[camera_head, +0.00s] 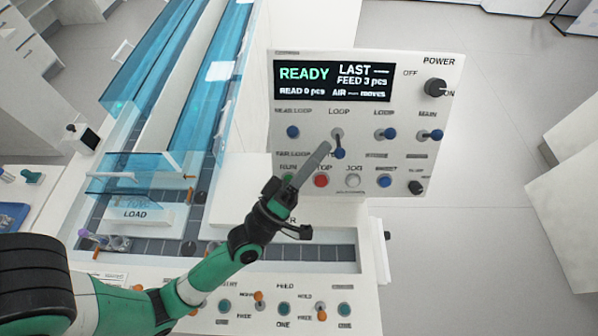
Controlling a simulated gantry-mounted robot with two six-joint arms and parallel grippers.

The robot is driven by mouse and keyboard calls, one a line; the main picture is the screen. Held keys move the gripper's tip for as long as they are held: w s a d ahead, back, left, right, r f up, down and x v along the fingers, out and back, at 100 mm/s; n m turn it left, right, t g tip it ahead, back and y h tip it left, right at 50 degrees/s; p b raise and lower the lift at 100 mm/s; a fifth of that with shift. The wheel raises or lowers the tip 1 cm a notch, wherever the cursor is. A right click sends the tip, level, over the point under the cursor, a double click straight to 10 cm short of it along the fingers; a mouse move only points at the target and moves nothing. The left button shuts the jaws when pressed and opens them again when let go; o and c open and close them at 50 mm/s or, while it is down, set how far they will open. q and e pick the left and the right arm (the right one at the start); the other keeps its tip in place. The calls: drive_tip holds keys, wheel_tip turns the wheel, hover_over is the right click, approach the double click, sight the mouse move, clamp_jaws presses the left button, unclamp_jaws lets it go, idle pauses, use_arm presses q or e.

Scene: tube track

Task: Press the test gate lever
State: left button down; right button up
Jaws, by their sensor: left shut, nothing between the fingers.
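My left gripper (324,148) is shut and empty, its narrow fingers pointing up and right in front of the upright control panel (262,125). The fingertips appear just left of a blue-tipped lever (340,153) that hangs down; whether they touch it I cannot tell. Other blue-tipped levers in the same row are at the left (292,132), right of middle (389,133) and far right (436,135). Their small labels are blurred, so I cannot tell which is the test gate lever. My right gripper is not in view.
The panel's display (332,81) reads READY. Below the levers are a red button (320,181), a white button (352,180) and a blue button (384,181). A power knob (435,88) is at upper right. Blue transparent covers (160,65) stand left. Orange-tipped levers (258,296) line the front.

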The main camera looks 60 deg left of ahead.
use_arm(q)
drive_tip(key=b+v, duration=0.1)
drive_tip(key=v, duration=0.9)
drive_tip(key=shift+s, duration=0.1)
